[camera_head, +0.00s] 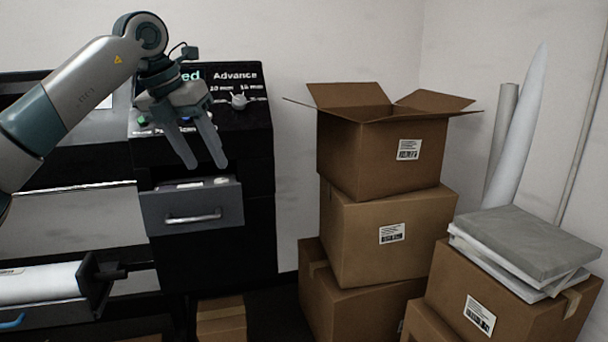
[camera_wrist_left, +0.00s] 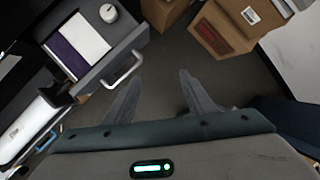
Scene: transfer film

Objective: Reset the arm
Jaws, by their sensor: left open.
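My left arm (camera_head: 75,95) reaches in from the left in the head view. My left gripper (camera_head: 206,166) is open and empty, its fingers pointing down in front of the black machine (camera_head: 258,150), just above a grey drawer (camera_head: 170,212) that stands pulled out. In the left wrist view the gripper (camera_wrist_left: 152,90) shows its two fingers apart with only floor between them. The drawer's handle (camera_wrist_left: 124,70) is just left of the fingers there, apart from them. My right gripper is in neither view.
The drawer holds a purple and white item (camera_wrist_left: 77,46) and a white round knob-like piece (camera_wrist_left: 108,12). A white film roll (camera_head: 40,283) sits in a holder at lower left. An open cardboard box (camera_head: 350,155) tops a stack on the right. Grey-topped slabs (camera_head: 525,240) lie on another box.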

